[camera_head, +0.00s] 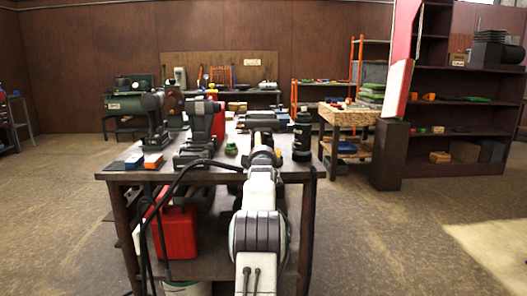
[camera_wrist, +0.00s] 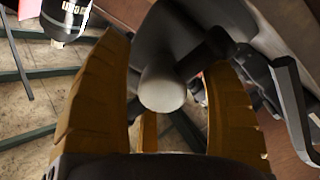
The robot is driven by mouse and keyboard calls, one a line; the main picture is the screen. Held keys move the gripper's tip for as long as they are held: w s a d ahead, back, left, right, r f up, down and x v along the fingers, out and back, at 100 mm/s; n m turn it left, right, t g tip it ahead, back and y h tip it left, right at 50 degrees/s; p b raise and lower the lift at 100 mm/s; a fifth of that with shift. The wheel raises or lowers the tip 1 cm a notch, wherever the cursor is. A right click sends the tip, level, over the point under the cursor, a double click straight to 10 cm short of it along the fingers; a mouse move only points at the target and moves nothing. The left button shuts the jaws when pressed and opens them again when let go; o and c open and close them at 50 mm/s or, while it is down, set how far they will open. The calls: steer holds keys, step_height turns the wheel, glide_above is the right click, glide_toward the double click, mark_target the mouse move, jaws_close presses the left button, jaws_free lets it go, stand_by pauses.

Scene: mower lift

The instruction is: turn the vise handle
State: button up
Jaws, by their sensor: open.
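In the wrist view, my gripper (camera_wrist: 165,75) is open, its two yellow fingers standing on either side of a grey round screw end (camera_wrist: 162,92). A dark bar, which looks like the vise handle (camera_wrist: 208,48), crosses behind this end at a slant, partly hidden by the fingers. I cannot tell whether the fingers touch it. The grey vise body (camera_wrist: 235,18) fills the top right. The handle is hidden there by my arm.
The dark workbench (camera_head: 215,174) carries a black bottle (camera_head: 302,137) right of my gripper, and a small green item (camera_head: 231,149) and a dark grey machine (camera_head: 205,122) to the left. A red can (camera_head: 175,232) sits below. The floor is open on both sides.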

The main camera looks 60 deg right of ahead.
steer(key=shift+a, duration=0.15)
steer(key=v, duration=1.1)
steer(key=shift+s+a, duration=0.2)
steer(key=shift+a, duration=0.1)
steer(key=shift+r, duration=0.15)
stand_by(0.6)
